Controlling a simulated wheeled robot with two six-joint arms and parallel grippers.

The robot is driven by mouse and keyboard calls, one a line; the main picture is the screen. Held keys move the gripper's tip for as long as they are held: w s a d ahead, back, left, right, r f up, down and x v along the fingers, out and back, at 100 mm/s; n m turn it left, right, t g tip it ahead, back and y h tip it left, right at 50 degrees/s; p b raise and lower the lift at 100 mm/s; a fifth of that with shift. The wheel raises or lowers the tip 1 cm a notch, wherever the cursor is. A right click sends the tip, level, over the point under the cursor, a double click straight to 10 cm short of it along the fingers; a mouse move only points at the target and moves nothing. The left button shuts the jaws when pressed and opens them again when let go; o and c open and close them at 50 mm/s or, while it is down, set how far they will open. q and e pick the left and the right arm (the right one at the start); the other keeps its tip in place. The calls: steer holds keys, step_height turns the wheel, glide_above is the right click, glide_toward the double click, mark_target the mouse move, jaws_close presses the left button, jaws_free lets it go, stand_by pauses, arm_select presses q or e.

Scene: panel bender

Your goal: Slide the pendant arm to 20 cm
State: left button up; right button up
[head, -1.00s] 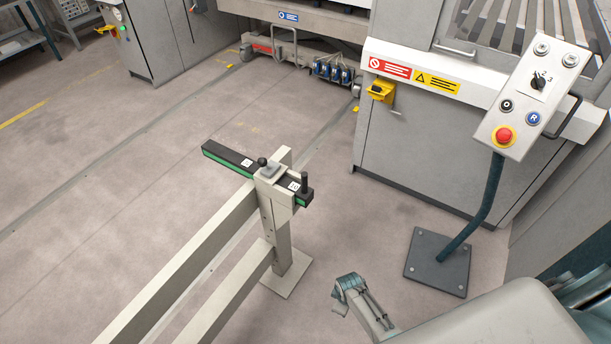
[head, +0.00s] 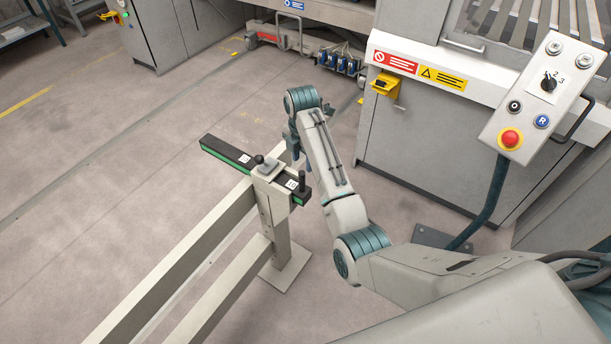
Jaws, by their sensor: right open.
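The dark bar with a green side (head: 222,152), which looks like the pendant arm, lies across the top of a pale post. It passes through a pale clamp block (head: 268,185) with a small knob (head: 259,159) on top. White labels sit on the bar on both sides of the block; their figures are too small to read surely. An upright black handle (head: 302,182) stands at the bar's near right end. My right gripper (head: 299,152) is open, just behind and above the post, partly hidden by its own wrist. I cannot tell whether it touches anything. My left gripper is out of view.
Pale rails (head: 185,258) run from the post to the lower left. A control box (head: 535,98) on a curved dark stand (head: 490,205) stands at the right. The machine's grey cabinet (head: 425,150) is behind. The floor left of the bar is clear.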

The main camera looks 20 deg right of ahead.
mark_target(302, 180)
steer(key=shift+w, duration=0.35)
steer(key=shift+f, duration=0.3)
steer(key=f+p, duration=0.1)
steer(key=f, duration=0.3)
steer(key=f+p, duration=0.1)
steer(key=f, duration=0.4)
steer(key=shift+s+a+f, duration=0.1)
steer(key=shift+s+f, duration=0.1)
steer(key=shift+f, duration=0.1)
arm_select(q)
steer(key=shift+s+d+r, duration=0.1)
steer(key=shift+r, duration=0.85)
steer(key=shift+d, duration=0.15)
arm_select(e)
jaws_close()
